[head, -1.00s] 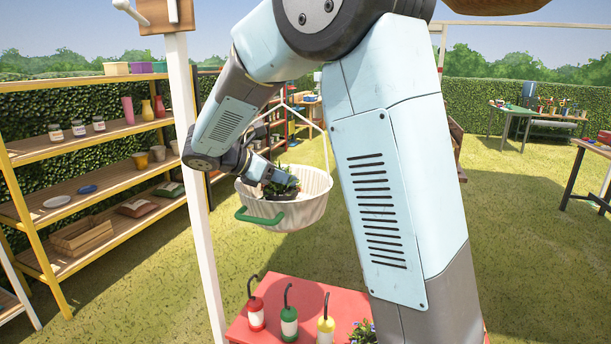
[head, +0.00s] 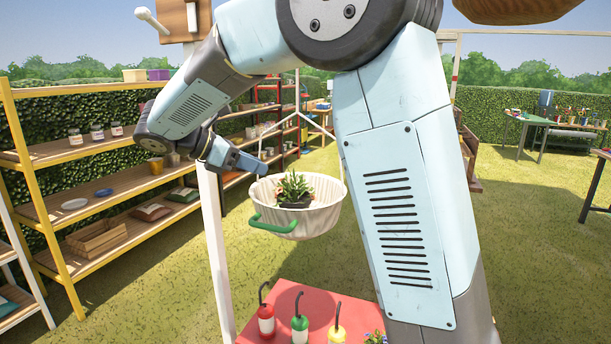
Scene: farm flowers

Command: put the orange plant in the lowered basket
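A white hanging basket (head: 322,217) with a green handle (head: 273,224) hangs by thin cords above the red table. A potted plant (head: 293,187) with green leaves and a dark pot sits inside it, apparently upright. A small orange or red spot shows among its leaves, but the flower colour is hard to make out. My gripper (head: 262,168) is at the basket's upper left, apart from the plant. Its fingers are too small and end-on to tell whether they are open.
A red table (head: 285,296) with several coloured bottles and a blue-flowered plant (head: 375,338) stands below the basket. A white post (head: 215,250) rises left of the basket. Wooden shelves (head: 110,153) stand at the left. A brown hanging bowl (head: 515,8) is at the top right.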

